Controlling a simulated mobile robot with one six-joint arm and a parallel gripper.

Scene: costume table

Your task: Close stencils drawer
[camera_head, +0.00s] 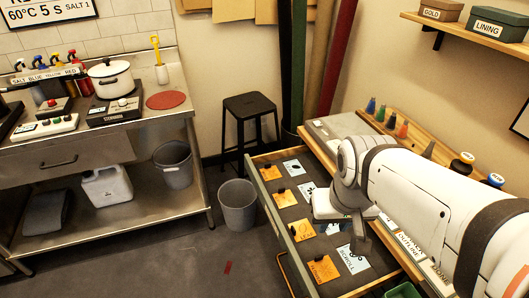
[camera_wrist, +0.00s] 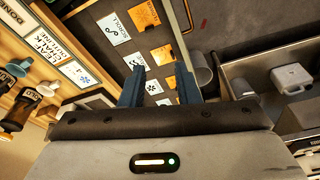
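The stencils drawer (camera_head: 273,203) stands pulled out from the wooden table, its dark inside showing orange and white stencil cards, one marked SCROLL (camera_head: 352,259). Its pale green front faces left and carries a brass handle (camera_head: 285,272) near the bottom of the head view. In the wrist view the drawer's dark floor (camera_wrist: 112,62) and cards show beyond my fingers. My gripper (camera_wrist: 160,74) is open, with two blue-grey fingers apart and nothing visible between them. In the head view my arm reaches over the drawer; its fingers are hard to make out there.
A grey bin (camera_head: 238,204) stands on the floor just left of the drawer front. A black stool (camera_head: 251,120) is behind it. Paint bottles (camera_head: 402,129) line the tabletop rack. The floor (camera_head: 190,260) left of the drawer is largely clear.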

